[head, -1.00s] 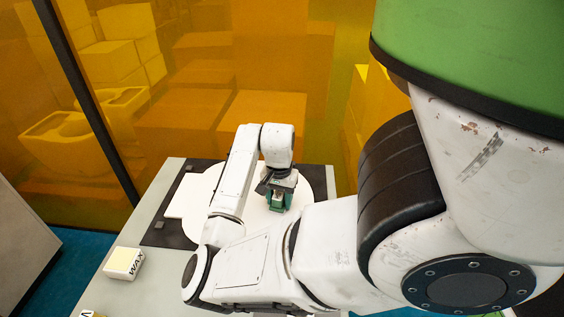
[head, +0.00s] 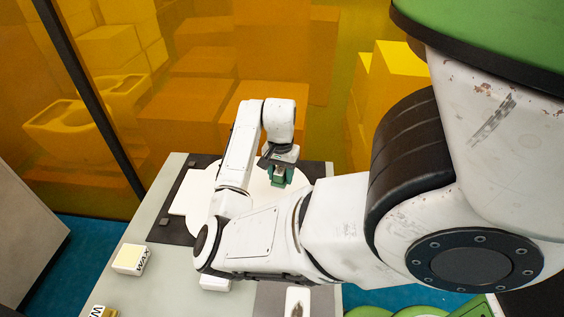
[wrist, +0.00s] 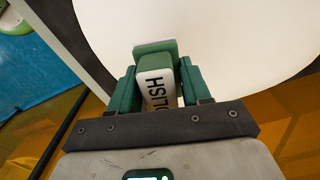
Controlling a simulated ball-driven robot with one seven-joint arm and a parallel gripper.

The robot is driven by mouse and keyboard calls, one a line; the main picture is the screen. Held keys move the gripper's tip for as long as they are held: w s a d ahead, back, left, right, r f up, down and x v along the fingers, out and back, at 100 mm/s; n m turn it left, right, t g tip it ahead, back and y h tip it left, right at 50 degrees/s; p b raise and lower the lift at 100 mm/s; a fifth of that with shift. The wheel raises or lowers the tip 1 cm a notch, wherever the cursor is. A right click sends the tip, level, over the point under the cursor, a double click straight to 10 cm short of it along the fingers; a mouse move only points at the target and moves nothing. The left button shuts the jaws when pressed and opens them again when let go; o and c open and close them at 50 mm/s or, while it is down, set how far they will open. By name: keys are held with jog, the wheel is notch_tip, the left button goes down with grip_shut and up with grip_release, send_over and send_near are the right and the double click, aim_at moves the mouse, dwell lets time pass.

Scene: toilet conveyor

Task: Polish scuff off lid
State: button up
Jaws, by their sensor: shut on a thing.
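The lid is a large smooth white disc (head: 205,180) lying on a dark mat on the bench; it also fills much of the wrist view (wrist: 225,35). I see no scuff on its visible parts. My arm hides part of it in the head view. My gripper (head: 278,174) is over the lid's right part, shut on a white and green polish block (wrist: 154,78) with black letters ending in "LISH". The green jaws (wrist: 155,90) grip it from both sides. Whether the block touches the lid, I cannot tell.
A wax block (head: 130,259) lies on the bench's left side, with another lettered block (head: 103,311) at the bottom edge. A white object (head: 297,301) lies on a grey patch at the bottom. An amber see-through screen (head: 190,60) stands behind the bench.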

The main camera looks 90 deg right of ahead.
jog(key=shift+r+p, duration=0.95)
jog(key=shift+r, duration=0.4)
